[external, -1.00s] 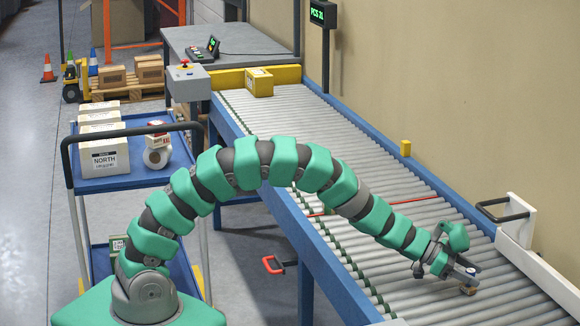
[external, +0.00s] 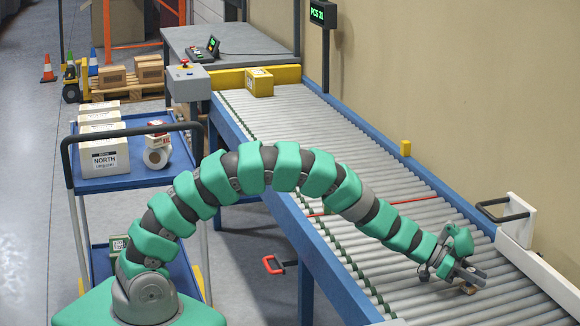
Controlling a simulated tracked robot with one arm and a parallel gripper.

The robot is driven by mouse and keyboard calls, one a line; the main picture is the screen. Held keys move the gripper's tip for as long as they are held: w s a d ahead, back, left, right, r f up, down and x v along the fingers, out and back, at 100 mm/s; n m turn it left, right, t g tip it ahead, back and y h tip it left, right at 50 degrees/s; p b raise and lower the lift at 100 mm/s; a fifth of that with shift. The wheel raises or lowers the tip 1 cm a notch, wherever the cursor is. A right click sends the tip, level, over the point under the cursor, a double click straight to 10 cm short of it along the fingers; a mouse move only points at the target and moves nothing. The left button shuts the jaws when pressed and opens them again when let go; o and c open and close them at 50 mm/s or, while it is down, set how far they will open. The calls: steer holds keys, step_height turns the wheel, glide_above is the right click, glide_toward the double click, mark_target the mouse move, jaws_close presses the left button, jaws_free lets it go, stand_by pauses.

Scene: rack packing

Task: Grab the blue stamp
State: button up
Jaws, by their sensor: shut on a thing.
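My gripper (external: 473,277) is at the lower right of the external view, low over the conveyor rollers. Its fingers are shut on a small stamp (external: 468,288).
The roller conveyor (external: 335,160) has a blue side rail and a yellow box (external: 259,82) at its far end. A white plate with a black handle (external: 505,208) stands at the right edge. A blue cart (external: 130,180) with boxes and a roll is at left.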

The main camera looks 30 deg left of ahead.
step_height(320, 180, up, 3)
steer(key=shift+r+p, duration=0.15)
steer(key=shift+p, duration=0.75)
steer(key=shift+r, duration=0.2)
steer(key=s+a, duration=0.3)
steer(key=a, duration=0.1)
steer(key=s+a+p, duration=0.1)
steer(key=s+a, duration=0.1)
steer(key=a, duration=0.3)
steer(key=s+a+r+p, duration=0.1)
steer(key=s+a, duration=0.2)
steer(key=a, duration=0.1)
steer(key=shift+s+a, duration=0.2)
steer(key=shift+s, duration=0.15)
